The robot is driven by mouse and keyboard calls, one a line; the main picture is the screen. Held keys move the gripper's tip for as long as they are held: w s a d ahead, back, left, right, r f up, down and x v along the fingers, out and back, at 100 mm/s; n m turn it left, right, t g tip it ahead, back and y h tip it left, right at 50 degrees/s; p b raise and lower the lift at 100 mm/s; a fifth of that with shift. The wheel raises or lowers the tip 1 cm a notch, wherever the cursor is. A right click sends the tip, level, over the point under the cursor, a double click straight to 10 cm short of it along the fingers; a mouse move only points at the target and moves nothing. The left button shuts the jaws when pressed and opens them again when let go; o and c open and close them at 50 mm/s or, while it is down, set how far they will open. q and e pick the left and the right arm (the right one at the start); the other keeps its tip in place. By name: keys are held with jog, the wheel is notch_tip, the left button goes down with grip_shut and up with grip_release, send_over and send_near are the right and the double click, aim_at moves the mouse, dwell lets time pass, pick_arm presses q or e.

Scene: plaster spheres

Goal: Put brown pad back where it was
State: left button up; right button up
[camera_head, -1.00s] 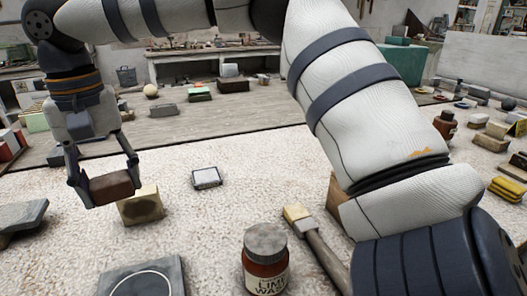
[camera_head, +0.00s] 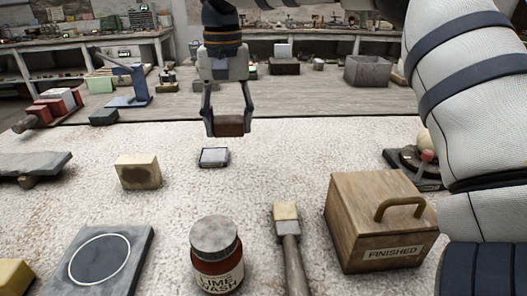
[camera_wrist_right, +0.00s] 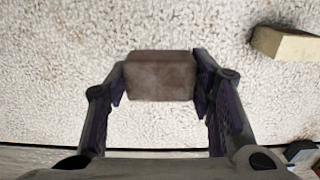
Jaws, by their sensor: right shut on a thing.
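The brown pad (camera_head: 228,125) is a small reddish-brown block. My left gripper is not in view.
A yellowish block with a dark smudge (camera_head: 138,171) stands on the left. In front are a slate with a white ring (camera_head: 98,262), a lime wash jar (camera_head: 217,255) and a brush (camera_head: 289,240). A wooden box marked FINISHED (camera_head: 378,222) stands on the right.

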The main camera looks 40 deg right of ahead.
jog(key=w+d+f, duration=0.2)
jog(key=d+f, duration=0.1)
jog(key=d, duration=0.3)
send_over(258, 158)
notch_tip(258, 158, down, 6)
jog(key=shift+r+b, duration=0.2)
jog(key=shift+b, duration=0.1)
notch_tip(258, 158, down, 2)
jog(key=shift+f, duration=0.5)
jog(key=o, duration=1.2)
jog(key=shift+f, duration=0.1)
notch_tip(258, 158, up, 12)
jog(key=shift+s+r, duration=0.1)
jog(key=shift+r, duration=0.1)
